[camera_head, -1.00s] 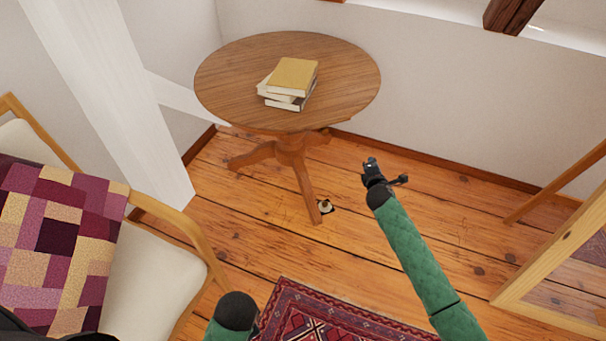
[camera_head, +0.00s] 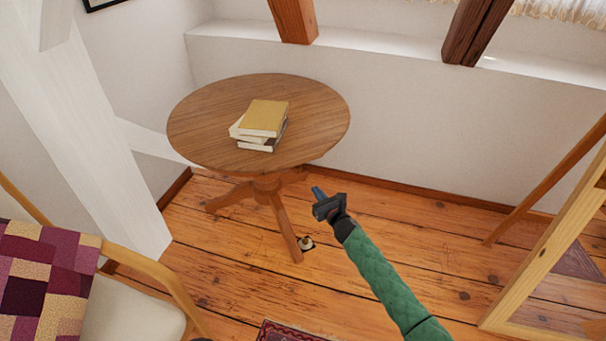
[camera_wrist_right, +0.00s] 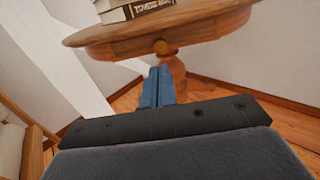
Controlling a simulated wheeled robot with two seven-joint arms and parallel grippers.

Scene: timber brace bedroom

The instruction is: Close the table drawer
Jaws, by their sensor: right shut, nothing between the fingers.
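The round wooden table (camera_head: 205,115) stands in the middle of the head view on a pedestal with splayed legs. In the right wrist view its drawer front (camera_wrist_right: 205,33) shows under the tabletop, with a round wooden knob (camera_wrist_right: 163,47). I cannot tell how far the drawer stands out. My right gripper (camera_head: 317,192) is just off the table's front right side, lower than the top. Its blue fingers (camera_wrist_right: 158,86) are shut and empty, pointing toward the knob, apparently apart from it. My left gripper is out of view.
Stacked books (camera_head: 264,118) lie on the tabletop. A chair (camera_head: 130,310) with a patchwork cushion (camera_head: 45,275) is at the left, by a white post (camera_head: 95,130). A wood-framed mirror (camera_head: 545,245) stands at the right. Floor between table and mirror is clear.

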